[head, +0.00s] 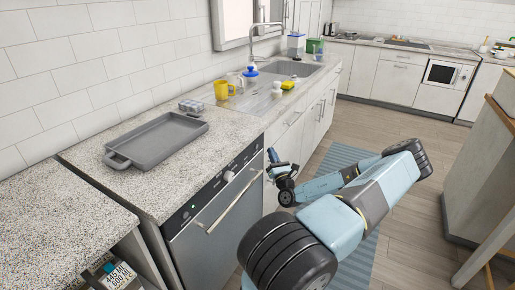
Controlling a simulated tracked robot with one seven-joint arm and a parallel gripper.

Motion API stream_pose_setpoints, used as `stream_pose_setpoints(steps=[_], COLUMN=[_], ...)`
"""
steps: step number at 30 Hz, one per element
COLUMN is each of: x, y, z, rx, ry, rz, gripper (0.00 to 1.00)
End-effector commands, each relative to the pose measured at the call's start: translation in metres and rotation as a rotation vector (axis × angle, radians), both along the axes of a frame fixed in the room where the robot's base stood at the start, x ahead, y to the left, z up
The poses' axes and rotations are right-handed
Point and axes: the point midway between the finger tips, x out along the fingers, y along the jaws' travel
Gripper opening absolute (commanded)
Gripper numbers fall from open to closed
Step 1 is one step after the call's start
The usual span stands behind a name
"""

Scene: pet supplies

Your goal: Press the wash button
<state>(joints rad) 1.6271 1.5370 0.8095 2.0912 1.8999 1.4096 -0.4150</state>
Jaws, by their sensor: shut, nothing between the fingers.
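The dishwasher (210,250) is built in under the counter, with a grey front, a bar handle (234,203) and a dark control strip along its top edge. The strip carries a light round knob (228,177), small marks or buttons (247,160) toward its far end and a small green light (193,204) at its near end. I cannot tell which mark is the wash button. My gripper (271,156) is shut and empty, just right of the strip's far end, in front of the cabinets. Whether it touches anything is not clear.
A grey tray (155,139) lies on the counter above the dishwasher. Yellow mugs (223,90), a soap bottle (251,73) and a sink (292,68) are further back. A wooden-topped unit (480,180) stands right. A blue rug (345,158) lies on the floor.

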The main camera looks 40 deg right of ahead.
Motion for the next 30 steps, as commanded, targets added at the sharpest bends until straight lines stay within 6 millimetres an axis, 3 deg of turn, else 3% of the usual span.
stream_pose_setpoints(steps=[6,12,30], x=[0.022,0.032,0.034], y=[0.009,0.014,0.014], z=[0.000,0.000,0.000], rx=[0.000,-0.001,-0.001], ry=[0.000,0.000,0.000], rz=[0.002,0.002,0.001], gripper=[0.00,0.00,0.00])
